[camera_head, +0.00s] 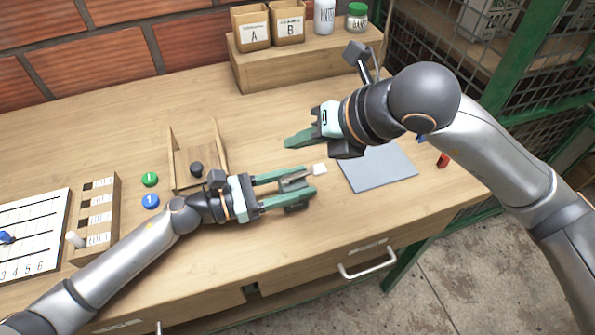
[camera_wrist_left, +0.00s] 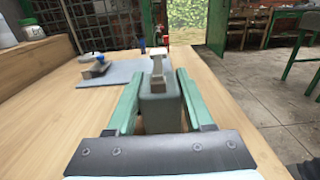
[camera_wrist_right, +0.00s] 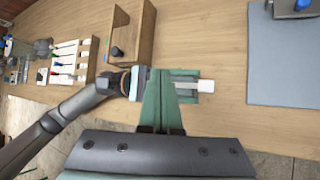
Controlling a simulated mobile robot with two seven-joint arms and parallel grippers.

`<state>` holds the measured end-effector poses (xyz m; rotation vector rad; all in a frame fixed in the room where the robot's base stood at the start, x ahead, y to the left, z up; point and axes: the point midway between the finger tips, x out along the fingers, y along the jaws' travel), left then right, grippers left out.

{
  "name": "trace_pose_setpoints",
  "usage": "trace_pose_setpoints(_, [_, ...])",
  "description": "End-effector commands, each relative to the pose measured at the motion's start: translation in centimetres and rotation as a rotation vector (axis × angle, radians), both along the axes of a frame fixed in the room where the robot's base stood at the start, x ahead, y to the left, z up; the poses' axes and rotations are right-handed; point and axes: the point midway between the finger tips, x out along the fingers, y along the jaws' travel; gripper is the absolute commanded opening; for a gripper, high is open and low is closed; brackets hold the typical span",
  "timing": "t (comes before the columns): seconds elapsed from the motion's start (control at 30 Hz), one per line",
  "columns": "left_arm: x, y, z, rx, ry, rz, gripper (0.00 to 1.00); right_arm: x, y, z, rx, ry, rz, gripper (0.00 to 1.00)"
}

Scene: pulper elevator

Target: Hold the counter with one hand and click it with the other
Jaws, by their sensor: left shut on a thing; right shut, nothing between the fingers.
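The counter (camera_head: 292,185) is a small grey box with a pale tab (camera_head: 319,169) at its far end. My left gripper (camera_head: 287,186) is shut on it, with one green finger along each side, over the front middle of the table. In the left wrist view the counter (camera_wrist_left: 158,110) stands between the fingers, its tab (camera_wrist_left: 157,68) pointing forward. My right gripper (camera_head: 288,142) is shut and empty, behind and above the counter. In the right wrist view its closed fingers (camera_wrist_right: 160,92) lie just left of the counter (camera_wrist_right: 185,88) in the picture, partly covering my left gripper.
A grey mat (camera_head: 385,172) lies to the right, with a small device (camera_wrist_left: 95,67) on it. A wooden tray (camera_head: 178,158) with a black knob, green and blue discs (camera_head: 150,190) and a slotted block (camera_head: 97,215) are left. A wooden shelf (camera_head: 305,62) stands behind.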

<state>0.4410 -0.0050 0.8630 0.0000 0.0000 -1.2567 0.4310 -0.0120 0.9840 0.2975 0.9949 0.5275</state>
Motion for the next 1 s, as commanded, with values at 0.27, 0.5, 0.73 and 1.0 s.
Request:
trace_pose_setpoints(0.27, [0.0,0.0,0.0,0.001,0.000,0.000,0.00,0.0,-0.2,-3.8,-0.001,0.003,-0.001,0.00])
trace_pose_setpoints(0.5, [0.0,0.0,0.0,0.000,0.000,0.000,0.00,0.0,-0.2,-5.3,0.000,0.001,0.000,0.00])
trace_pose_setpoints(0.73, [0.0,0.0,0.0,0.000,0.000,0.000,0.00,0.1,-0.2,-5.4,0.000,-0.001,0.001,0.00])
trace_pose_setpoints(1.0, [0.0,0.0,0.0,0.000,0.000,0.000,0.00,0.1,-0.2,-5.4,0.000,0.000,0.000,0.00])
